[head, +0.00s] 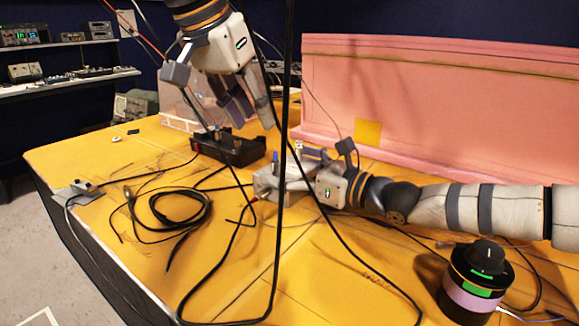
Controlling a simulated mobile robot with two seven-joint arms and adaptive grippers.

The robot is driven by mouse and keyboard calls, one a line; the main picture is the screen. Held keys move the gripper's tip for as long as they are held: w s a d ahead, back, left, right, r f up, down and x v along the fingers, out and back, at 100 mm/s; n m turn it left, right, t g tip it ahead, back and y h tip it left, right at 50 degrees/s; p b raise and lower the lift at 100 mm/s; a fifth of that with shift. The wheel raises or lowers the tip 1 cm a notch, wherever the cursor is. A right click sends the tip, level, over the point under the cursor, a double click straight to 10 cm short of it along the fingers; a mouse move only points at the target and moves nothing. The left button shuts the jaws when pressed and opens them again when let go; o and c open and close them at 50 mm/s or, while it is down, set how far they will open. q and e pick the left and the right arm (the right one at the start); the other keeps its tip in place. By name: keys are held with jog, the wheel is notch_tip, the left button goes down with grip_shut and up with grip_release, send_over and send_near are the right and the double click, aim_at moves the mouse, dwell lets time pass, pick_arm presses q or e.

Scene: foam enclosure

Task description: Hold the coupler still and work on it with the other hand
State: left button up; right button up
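My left gripper (247,108) hangs from the top of the head view with its fingers pointing down. It is above and behind my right gripper, near a black open tray-like box. Its fingers look apart, with nothing seen between them. My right gripper (277,178) reaches in from the right, low over the yellow table. A small blue-topped piece (275,159) stands at its fingers. I cannot tell whether this piece is the coupler, or whether the fingers grip it. Black cables cross in front and hide part of the grippers.
The black open box (228,150) stands on the yellow table (130,270). A coil of black cable (175,208) lies left of centre. A pink foam wall (440,100) closes the back. A small metal device (78,189) sits at the left edge.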

aim_at(275, 161)
pick_arm(q)
jog(key=shift+o, duration=1.2)
jog(key=shift+g+y, duration=0.7)
jog(key=shift+g, duration=0.2)
jog(key=x, duration=0.3)
jog(key=w+x, duration=0.1)
jog(key=x, duration=0.3)
jog(key=d+x, duration=0.1)
jog(key=x, duration=0.3)
jog(key=shift+w+r, duration=0.25)
jog(key=shift+w, duration=0.05)
jog(key=shift+d, duration=0.1)
grip_shut()
